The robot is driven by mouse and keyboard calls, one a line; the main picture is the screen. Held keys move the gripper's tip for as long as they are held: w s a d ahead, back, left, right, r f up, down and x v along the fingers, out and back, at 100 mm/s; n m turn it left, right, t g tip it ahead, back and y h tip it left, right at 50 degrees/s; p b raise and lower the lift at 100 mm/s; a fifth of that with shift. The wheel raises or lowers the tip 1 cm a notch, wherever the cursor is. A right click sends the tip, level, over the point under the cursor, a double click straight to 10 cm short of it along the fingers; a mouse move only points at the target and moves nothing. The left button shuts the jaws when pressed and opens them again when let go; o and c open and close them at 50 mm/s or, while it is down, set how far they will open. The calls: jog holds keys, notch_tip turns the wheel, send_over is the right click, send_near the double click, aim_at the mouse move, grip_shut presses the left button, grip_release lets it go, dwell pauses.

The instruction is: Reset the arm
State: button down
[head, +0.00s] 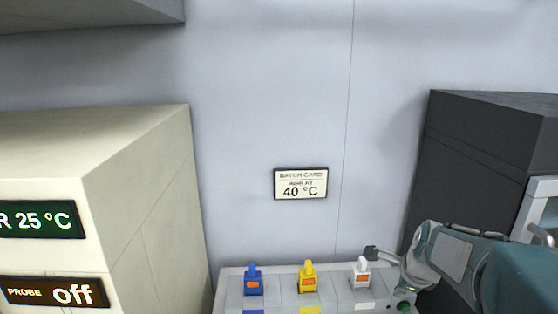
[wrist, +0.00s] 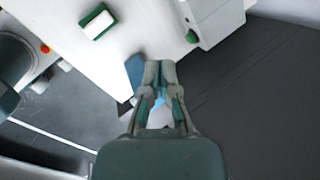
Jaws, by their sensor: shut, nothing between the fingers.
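My arm comes in from the right in the head view. My gripper (head: 374,252) is shut and empty, its tip pointing left just above and beside the white switch (head: 361,272); I cannot tell whether they touch. In the wrist view my gripper (wrist: 160,66) shows with its fingertips together. A blue patch (wrist: 134,70) lies just beyond the fingers, partly hidden by them.
A console (head: 232,288) carries blue (head: 253,279), yellow (head: 308,277) and white switches and a green button (head: 404,307). A cream cabinet (head: 150,190) reads 25 °C and probe off. A wall card (head: 301,183) reads 40 °C. A dark cabinet (head: 470,150) stands right.

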jog(key=s+a+r+n, duration=0.1)
jog(key=s+a+n, duration=0.2)
jog(key=s+n, duration=0.4)
jog(key=s+a+r+n, duration=0.2)
jog(key=s+a+n, duration=0.2)
jog(key=s+n, duration=0.3)
jog(key=s+a+r+n+t, duration=0.1)
jog(key=s+a+n, duration=0.3)
jog(key=s+n, duration=0.3)
jog(key=shift+s+a+r+n, duration=0.25)
jog(key=shift+s+r+n, duration=0.1)
jog(key=shift+n, duration=0.55)
jog(key=shift+d, duration=0.15)
